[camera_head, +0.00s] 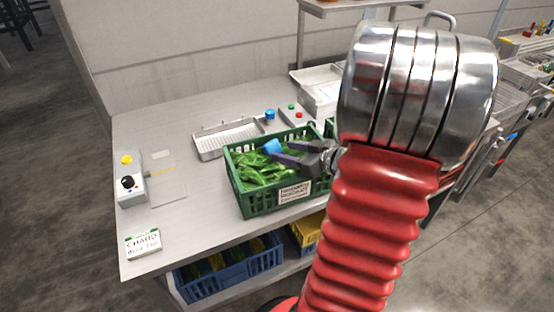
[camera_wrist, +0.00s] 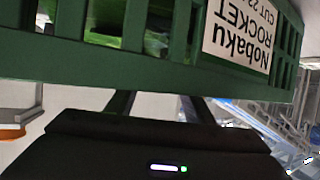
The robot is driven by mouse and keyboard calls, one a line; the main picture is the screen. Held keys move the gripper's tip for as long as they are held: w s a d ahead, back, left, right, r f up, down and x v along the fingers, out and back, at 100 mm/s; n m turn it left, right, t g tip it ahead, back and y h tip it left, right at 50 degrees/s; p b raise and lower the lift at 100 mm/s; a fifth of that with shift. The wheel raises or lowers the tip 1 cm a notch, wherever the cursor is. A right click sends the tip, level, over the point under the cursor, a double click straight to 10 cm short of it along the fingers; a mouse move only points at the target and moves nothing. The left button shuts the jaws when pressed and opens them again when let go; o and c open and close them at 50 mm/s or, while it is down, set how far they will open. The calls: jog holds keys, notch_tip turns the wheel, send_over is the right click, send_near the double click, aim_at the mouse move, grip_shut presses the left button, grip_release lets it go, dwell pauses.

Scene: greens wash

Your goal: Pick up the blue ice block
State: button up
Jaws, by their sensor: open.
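A blue block (camera_head: 272,147), which looks like the ice block, lies on green leaves in the green crate (camera_head: 262,206) in the head view. My gripper (camera_head: 281,153) reaches over the crate from the right, with its dark fingers open and their tips close to the block. I cannot tell whether they touch it or stand around it. In the wrist view the crate's wall (camera_wrist: 130,55) hides the fingertips and the block. Only the base parts of the two fingers show there.
A metal tray (camera_head: 229,138) lies behind the crate, with a small blue item (camera_head: 269,114) beside it. A control box (camera_head: 129,180) and a chard label (camera_head: 143,243) are on the left. A blue crate (camera_head: 230,268) with greens stands below. The table's left part is mostly clear.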

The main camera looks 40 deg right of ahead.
aim_at(275, 148)
jog(key=shift+w, duration=0.1)
jog(key=shift+x, duration=2.5)
jog(key=shift+d+f, duration=0.1)
jog(key=shift+f, duration=0.1)
jog(key=shift+c, duration=0.2)
jog(key=c, duration=0.9)
jog(key=shift+r, duration=0.2)
notch_tip(275, 148, up, 10)
jog(key=shift+f, duration=0.15)
